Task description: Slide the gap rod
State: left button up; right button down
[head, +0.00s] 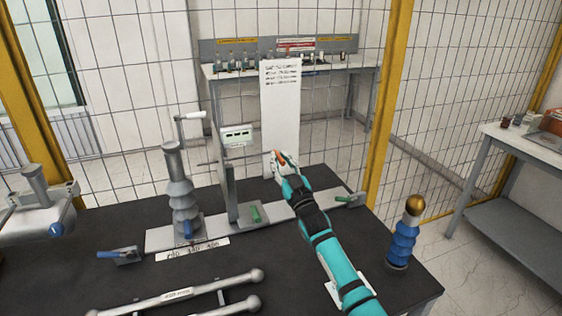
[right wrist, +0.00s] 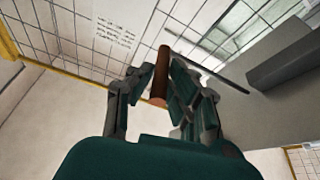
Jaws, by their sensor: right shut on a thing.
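The gap rod shows in the head view as a thin dark rod (head: 210,162) passing the upright grey post (head: 229,187), with an orange-brown grip (head: 277,154) at its right end. In the right wrist view the brown grip (right wrist: 161,75) stands between the fingers, and a thin dark rod (right wrist: 215,65) runs from its far end to the right. My right gripper (head: 279,157) is shut on this grip, above the bench and right of the post. The fingers hide part of the grip. My left gripper is not in view.
A grey ribbed bushing with a crank (head: 180,190) stands left of the post on a pale rail (head: 280,212). A blue insulator with a gold ball (head: 405,235) stands right of my arm. Two ball-ended bars (head: 180,293) lie in front. A mesh fence stands behind the black bench.

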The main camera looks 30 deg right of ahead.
jog(key=shift+d, duration=0.1)
jog(key=d, duration=0.2)
jog(key=s+d+b, duration=0.1)
jog(key=d, duration=0.2)
jog(key=shift+s+d, duration=0.1)
jog(key=shift+s, duration=0.05)
jog(key=c, duration=1.7)
grip_release()
jog(key=shift+c, duration=0.2)
jog(key=o, duration=0.5)
jog(key=shift+c, duration=0.2)
jog(key=v, duration=1.2)
